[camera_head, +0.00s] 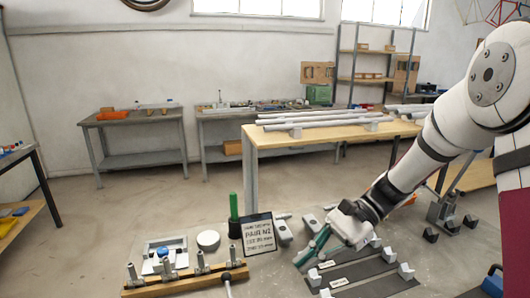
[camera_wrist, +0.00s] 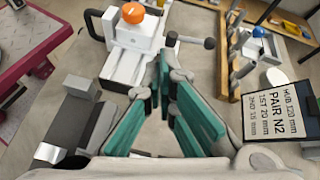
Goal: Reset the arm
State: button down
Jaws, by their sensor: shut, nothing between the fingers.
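My arm reaches in from the right in the head view, with my gripper (camera_head: 304,262) low over the work table. Its teal fingers point down and left, near the dark plates with light grey blocks. In the wrist view my gripper (camera_wrist: 163,75) shows its teal finger pads at the middle. The fingers are shut, and no object shows between them. A white fixture with an orange knob (camera_wrist: 133,12) lies beyond the fingertips. I cannot tell the height of the fingertips above the table.
A sign reading "PAIR N2" (camera_head: 258,233) stands left of my gripper, beside a green cylinder (camera_head: 234,207). A wooden bar with upright pegs (camera_head: 185,281) is at front left. Dark plates (camera_head: 362,270) lie under my arm. A table with long rods (camera_head: 320,130) stands behind.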

jog(key=s+d+r+n+t+h, duration=0.4)
jog(key=s+d+r+n+h, duration=0.1)
jog(key=s, duration=0.5)
jog(key=s+d+r+n+t+h+p, duration=0.1)
jog(key=s+d+r+n+t+h, duration=0.4)
jog(key=s, duration=0.5)
jog(key=shift+d+r+n+h, duration=0.35)
jog(key=shift+r+n+h, duration=0.2)
jog(key=shift+n+h, duration=0.05)
